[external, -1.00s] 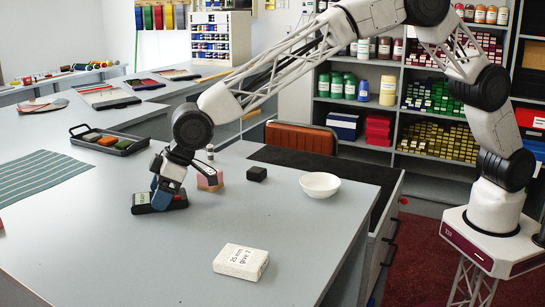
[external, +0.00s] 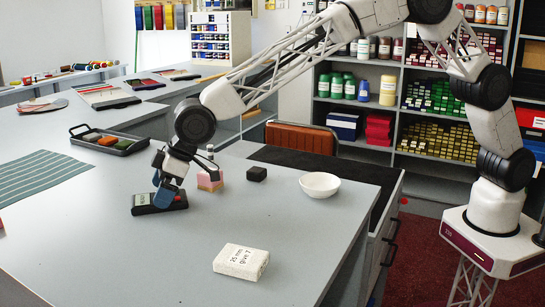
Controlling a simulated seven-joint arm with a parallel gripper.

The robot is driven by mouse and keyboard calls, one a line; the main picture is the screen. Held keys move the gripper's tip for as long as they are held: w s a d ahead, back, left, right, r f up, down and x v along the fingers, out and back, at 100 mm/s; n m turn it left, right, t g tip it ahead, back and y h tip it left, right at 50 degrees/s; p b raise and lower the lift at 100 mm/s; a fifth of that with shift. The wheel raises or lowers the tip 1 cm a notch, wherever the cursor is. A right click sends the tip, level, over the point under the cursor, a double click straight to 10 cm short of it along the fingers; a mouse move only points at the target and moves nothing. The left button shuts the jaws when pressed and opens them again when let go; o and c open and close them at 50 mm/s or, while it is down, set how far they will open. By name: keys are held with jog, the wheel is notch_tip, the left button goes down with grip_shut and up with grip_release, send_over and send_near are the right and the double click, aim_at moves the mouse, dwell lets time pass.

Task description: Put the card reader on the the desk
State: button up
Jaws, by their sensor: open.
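The card reader (external: 174,203) is a small black device with a green display and a red spot, lying flat on the grey desk (external: 190,265). My gripper (external: 165,188) is just over it, with its fingers pointing down and tilted. The fingers are open. A blue fingertip overlaps the top of the card reader in the picture, and I cannot tell if it touches. Part of the card reader is hidden behind the fingers.
A white labelled block (external: 241,261) lies at the front. A white bowl (external: 320,185), a small black cube (external: 257,174) and a pink block (external: 209,182) stand to the right. A black tray (external: 108,142) and a striped cloth (external: 40,175) are left.

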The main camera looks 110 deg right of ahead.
jog(key=v, duration=1.1)
dwell(0.6)
jog(key=s+a+r+g, duration=0.1)
jog(key=s+r, duration=0.3)
jog(key=s, duration=0.9)
jog(key=s+r, duration=0.4)
jog(key=s, duration=0.8)
jog(key=s+a+r+g, duration=0.1)
jog(key=s+r, duration=0.4)
jog(key=s, duration=0.8)
jog(key=s+f, duration=0.2)
jog(key=s, duration=1)
jog(key=s+f+g, duration=0.1)
jog(key=s+f, duration=0.2)
jog(key=s, duration=0.9)
jog(key=s+f, duration=0.3)
jog(key=s, duration=0.9)
jog(key=shift+s+a, duration=0.2)
